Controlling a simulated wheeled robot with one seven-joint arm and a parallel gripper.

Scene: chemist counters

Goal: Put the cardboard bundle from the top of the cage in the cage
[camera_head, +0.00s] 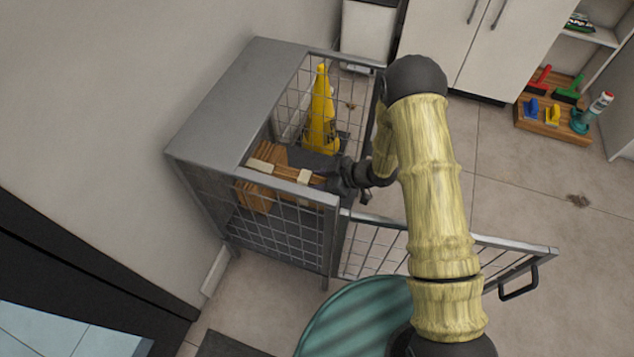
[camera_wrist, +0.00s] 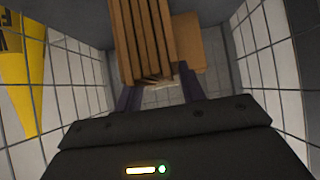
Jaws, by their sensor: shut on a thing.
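The cardboard bundle (camera_head: 259,187) is a stack of brown flattened sheets with pale bands. It is inside the grey wire cage (camera_head: 216,105), seen through the open front and side mesh. My gripper (camera_head: 325,180) reaches in through the open front and is shut on the bundle's near end. In the wrist view the bundle (camera_wrist: 140,38) extends ahead from between the dark fingers (camera_wrist: 160,95), with a flat brown piece beside it. The cage top is bare. I cannot tell whether the bundle touches the cage floor.
The cage door (camera_head: 480,243) hangs open toward the right. Mesh walls are close on both sides of my gripper. A wooden tray (camera_head: 550,124) with brushes lies at right.

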